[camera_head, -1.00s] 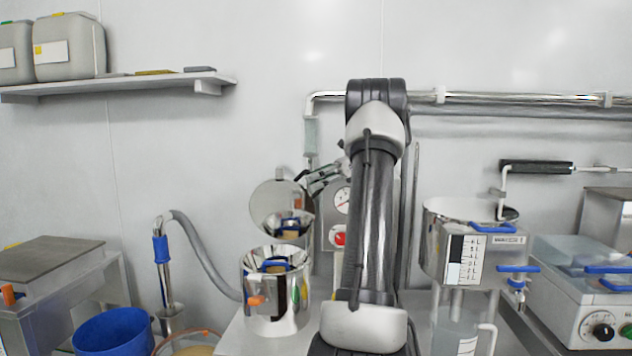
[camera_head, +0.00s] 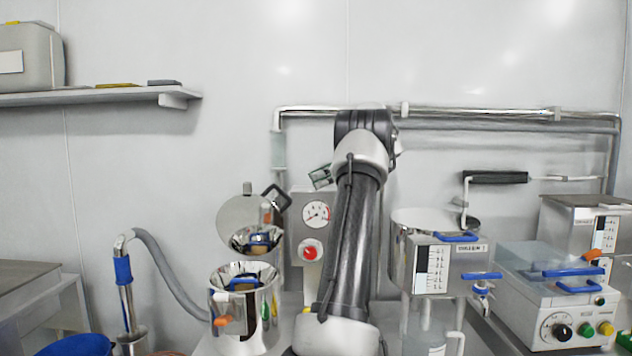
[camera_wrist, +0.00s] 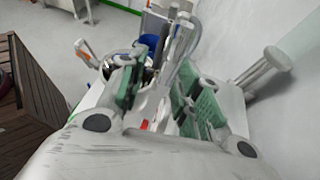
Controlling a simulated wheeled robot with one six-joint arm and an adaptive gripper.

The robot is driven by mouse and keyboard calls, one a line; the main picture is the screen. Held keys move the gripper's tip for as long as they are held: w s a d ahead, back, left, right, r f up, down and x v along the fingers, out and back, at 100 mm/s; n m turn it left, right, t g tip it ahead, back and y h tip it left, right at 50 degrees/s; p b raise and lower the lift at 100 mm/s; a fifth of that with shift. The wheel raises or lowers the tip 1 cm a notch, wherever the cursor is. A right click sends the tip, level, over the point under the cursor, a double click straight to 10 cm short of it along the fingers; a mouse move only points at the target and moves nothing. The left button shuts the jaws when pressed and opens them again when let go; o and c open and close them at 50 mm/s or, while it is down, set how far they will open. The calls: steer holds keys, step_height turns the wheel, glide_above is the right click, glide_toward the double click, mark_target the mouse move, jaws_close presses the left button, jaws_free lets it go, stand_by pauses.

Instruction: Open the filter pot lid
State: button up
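The filter pot (camera_head: 268,312) is a shiny steel pot with an orange clip on its front, left of my arm in the head view. Its round mirror-like lid (camera_head: 236,216) stands upright behind the pot, swung up, and the pot's mouth is uncovered. My gripper (camera_head: 296,187) is just right of and above the lid's upper edge. One finger overlaps the lid's right edge in the picture; I cannot tell whether it touches. In the wrist view the two green pads of my gripper (camera_wrist: 168,97) stand apart, with no clear object clamped between them.
A gauge panel (camera_head: 316,232) with a red button stands right behind the lid. A hose with a blue grip (camera_head: 123,270) is left of the pot. A steel vessel (camera_head: 402,262) and a white control box (camera_head: 545,305) stand right of my arm. A shelf (camera_head: 95,97) hangs at upper left.

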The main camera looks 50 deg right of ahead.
steer(key=shift+c, duration=1)
steer(key=s+r, duration=0.1)
steer(key=s+r+h, duration=0.1)
steer(key=shift+s+d+r, duration=0.1)
steer(key=shift+d+r, duration=0.2)
steer(key=shift+d, duration=0.05)
jaws_close()
steer(key=s+a+r+m+t, duration=0.3)
steer(key=s+a+m+t, duration=0.15)
steer(key=s+a, duration=0.25)
steer(key=a+f+m+t+h, duration=0.4)
steer(key=a+m, duration=0.2)
steer(key=m, duration=0.5)
step_height(320, 180, down, 6)
steer(key=a+m+h, duration=0.2)
steer(key=m+h, duration=0.2)
steer(key=m, duration=0.6)
steer(key=w+d+m, duration=0.1)
steer(key=w+d, duration=0.2)
steer(key=w, duration=1)
